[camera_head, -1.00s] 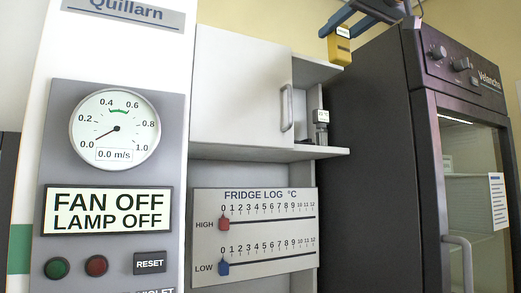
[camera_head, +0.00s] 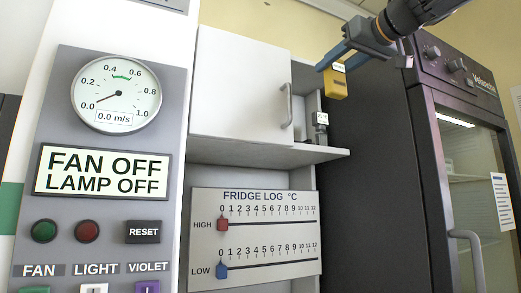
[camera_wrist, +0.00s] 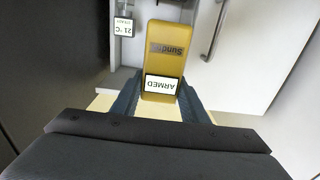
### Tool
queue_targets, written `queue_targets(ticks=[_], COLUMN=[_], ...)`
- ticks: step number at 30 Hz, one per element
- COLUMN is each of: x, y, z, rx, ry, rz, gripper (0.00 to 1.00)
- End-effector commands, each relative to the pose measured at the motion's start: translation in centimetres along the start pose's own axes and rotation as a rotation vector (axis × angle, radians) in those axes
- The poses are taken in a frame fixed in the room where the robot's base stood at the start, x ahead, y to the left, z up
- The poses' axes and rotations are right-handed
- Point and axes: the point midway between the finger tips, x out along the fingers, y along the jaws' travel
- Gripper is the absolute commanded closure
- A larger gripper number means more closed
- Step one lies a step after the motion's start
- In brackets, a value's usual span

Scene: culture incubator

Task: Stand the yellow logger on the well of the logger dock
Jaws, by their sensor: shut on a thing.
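The yellow logger (camera_head: 336,84) is held up in front of the open shelf bay, close to the dark cabinet's side. In the wrist view the logger (camera_wrist: 167,45) shows a small display reading ARMED. My gripper (camera_head: 338,62) is shut on it, with one blue finger on each side in the wrist view (camera_wrist: 159,98). A small grey device (camera_head: 320,132) with a white display stands on the shelf below the logger. Its display reads 21 °C in the wrist view (camera_wrist: 124,27). I cannot tell whether this is the logger dock, and no well shows clearly.
The shelf (camera_head: 322,153) juts out under the bay. A white cupboard door (camera_head: 240,90) with a handle (camera_head: 286,106) is on its left. A dark glass-doored cabinet (camera_head: 375,190) stands close on the right. A FRIDGE LOG board (camera_head: 255,237) hangs below.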

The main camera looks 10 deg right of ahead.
Motion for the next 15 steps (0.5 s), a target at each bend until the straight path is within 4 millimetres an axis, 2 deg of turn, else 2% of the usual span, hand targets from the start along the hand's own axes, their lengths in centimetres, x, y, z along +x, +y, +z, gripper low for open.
queue_targets(ticks=[1,3,15], x=[0.0,0.2,1.5], y=[-0.1,-0.1,0.0], z=[-0.7,-0.8,-0.9], rx=[0.002,0.002,0.003], ry=[0.001,0.004,0.007], rz=[-0.003,-0.005,-0.007], gripper=[0.87,0.87,0.87])
